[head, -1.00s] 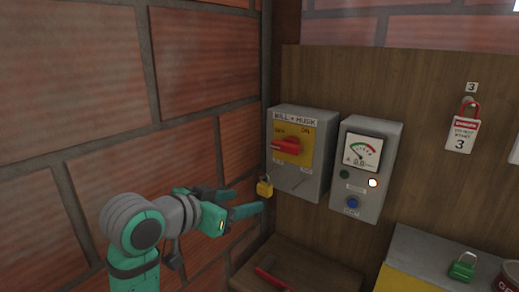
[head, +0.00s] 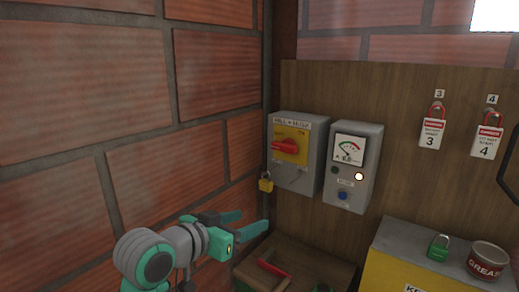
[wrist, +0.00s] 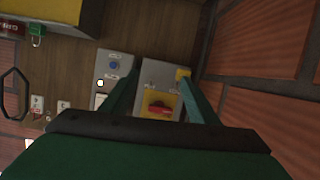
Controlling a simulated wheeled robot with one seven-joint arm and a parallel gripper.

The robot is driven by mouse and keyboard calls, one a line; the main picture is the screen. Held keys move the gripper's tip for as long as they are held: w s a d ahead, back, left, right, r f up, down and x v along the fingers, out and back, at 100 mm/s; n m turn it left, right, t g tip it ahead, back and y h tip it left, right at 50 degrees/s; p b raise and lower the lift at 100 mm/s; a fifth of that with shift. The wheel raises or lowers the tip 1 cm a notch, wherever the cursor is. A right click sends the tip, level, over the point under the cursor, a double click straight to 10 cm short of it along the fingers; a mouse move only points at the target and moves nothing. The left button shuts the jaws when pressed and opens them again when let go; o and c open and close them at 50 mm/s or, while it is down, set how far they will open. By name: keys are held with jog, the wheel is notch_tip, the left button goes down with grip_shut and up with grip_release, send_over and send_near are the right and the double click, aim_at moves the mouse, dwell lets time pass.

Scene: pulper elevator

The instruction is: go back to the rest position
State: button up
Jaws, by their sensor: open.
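My gripper (head: 254,224) is open and empty, held out in front of the board at the lower middle of the head view. It is apart from the grey switch box (head: 313,150), which has a red rotary handle (head: 286,146) on a yellow plate. A yellow padlock (head: 266,185) hangs at the box's lower left. In the wrist view my gripper's two fingers (wrist: 158,95) spread on either side of the switch box, with the red handle (wrist: 159,109) between them in the picture. The yellow padlock also shows there (wrist: 183,73), by the right finger.
A meter box (head: 348,190) with a lit lamp is right of the switch box. Tags with red padlocks, 3 (head: 431,133) and 4 (head: 486,142), hang on the board. A green padlock (head: 438,248) and grease tin (head: 487,259) sit lower right. A brick wall (head: 80,150) stands close at left.

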jog(key=d+f+n+t+y, duration=0.1)
jog(key=d+f+n+t, duration=0.15)
jog(key=f, duration=0.55)
jog(key=d+f+n+t, duration=0.1)
jog(key=f+n, duration=0.3)
jog(key=f, duration=0.5)
jog(key=s+f+n+y, duration=0.2)
jog(key=s+f, duration=0.3)
jog(key=f, duration=0.3)
jog(key=s+f+n+y, duration=0.2)
jog(key=s+f+y, duration=0.1)
jog(key=s+f, duration=0.3)
jog(key=s+f+y, duration=0.1)
jog(key=s+f, duration=0.4)
jog(key=s, duration=0.3)
jog(key=s+f+y, duration=0.2)
jog(key=s+f, duration=0.2)
jog(key=s, duration=0.4)
jog(key=s+r+m, duration=0.3)
jog(key=s+m, duration=0.1)
jog(key=s, duration=1.2)
jog(key=shift+h, duration=0.4)
